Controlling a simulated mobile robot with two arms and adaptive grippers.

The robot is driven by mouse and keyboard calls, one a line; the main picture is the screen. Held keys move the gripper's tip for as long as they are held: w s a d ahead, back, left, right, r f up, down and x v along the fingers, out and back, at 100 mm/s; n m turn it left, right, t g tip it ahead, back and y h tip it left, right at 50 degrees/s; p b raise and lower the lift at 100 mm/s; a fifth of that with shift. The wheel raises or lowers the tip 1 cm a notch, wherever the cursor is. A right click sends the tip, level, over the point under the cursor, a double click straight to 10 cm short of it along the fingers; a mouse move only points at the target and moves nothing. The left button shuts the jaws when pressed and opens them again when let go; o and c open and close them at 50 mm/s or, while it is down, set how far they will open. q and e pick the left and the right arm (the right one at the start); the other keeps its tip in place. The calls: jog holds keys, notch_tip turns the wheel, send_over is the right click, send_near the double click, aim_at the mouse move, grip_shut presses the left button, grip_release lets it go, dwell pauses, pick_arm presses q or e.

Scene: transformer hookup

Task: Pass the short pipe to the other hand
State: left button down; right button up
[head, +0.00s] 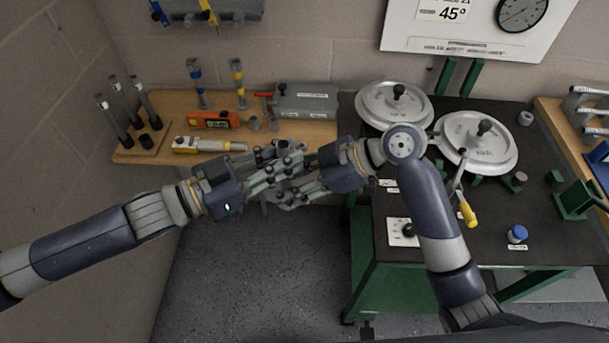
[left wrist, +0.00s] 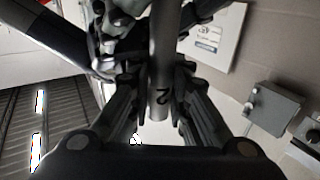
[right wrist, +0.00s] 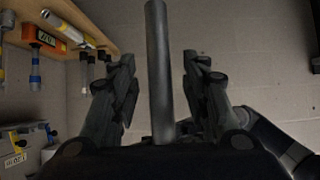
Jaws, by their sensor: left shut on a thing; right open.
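A wooden shelf (head: 125,157) behind holds a rack of dark pipes (head: 121,105), an orange meter (head: 213,120), a yellow-and-white tool (head: 205,144) and a grey box (head: 304,101). A dark-topped green bench (head: 450,210) at right carries two round lids (head: 394,104). Floor below is clear.

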jog(key=shift+a+f, duration=0.15)
jog(key=shift+a, duration=0.1)
grip_shut()
pick_arm(q)
jog(key=c, duration=1.4)
grip_release()
jog(key=shift+a, duration=0.1)
